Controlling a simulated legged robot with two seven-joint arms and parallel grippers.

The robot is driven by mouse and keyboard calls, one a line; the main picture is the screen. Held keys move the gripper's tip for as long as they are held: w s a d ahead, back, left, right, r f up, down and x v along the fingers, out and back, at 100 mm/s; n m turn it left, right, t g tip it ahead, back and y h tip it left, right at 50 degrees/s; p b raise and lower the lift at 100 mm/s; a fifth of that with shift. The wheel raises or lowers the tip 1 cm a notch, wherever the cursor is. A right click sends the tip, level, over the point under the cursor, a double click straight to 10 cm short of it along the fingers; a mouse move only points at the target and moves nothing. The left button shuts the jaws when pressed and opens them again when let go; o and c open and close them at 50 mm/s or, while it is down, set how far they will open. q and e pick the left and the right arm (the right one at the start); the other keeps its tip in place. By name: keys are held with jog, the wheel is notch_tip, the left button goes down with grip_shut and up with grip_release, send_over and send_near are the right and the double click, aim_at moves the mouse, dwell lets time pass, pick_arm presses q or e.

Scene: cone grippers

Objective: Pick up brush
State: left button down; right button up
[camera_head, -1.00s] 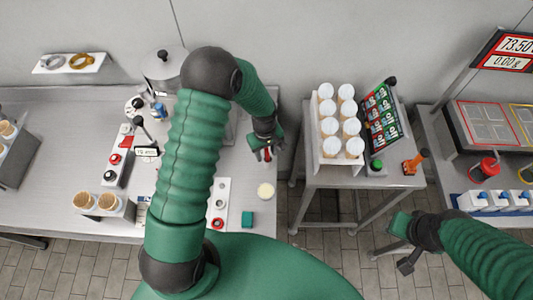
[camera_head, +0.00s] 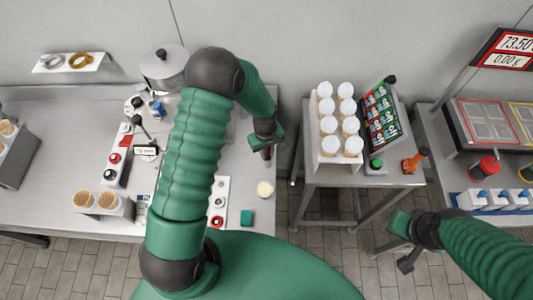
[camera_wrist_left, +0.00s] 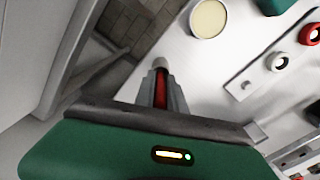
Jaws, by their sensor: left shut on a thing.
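My left gripper (camera_head: 267,152) is over the right part of the steel table. It is shut on the brush, a slim red piece (camera_wrist_left: 160,88) with a pale rounded end, between the two grey fingers in the left wrist view. Most of the brush is hidden by the fingers and palm. In the head view only a small bit of red shows at the fingertips. My right gripper (camera_head: 405,246) hangs at the lower right, apart from the objects; its jaw state is unclear.
A cream round piece (camera_head: 265,189) and a green block (camera_head: 247,217) lie near the table's right edge, beside a white panel with buttons (camera_head: 218,204).

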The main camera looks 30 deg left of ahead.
pick_arm(q)
jog(key=shift+w+r, duration=0.15)
jog(key=shift+r, duration=0.35)
notch_tip(320, 180, up, 8)
jog(key=shift+r+b, duration=0.1)
jog(key=shift+b, duration=0.9)
jog(key=shift+r, duration=0.4)
jog(key=shift+s, duration=0.2)
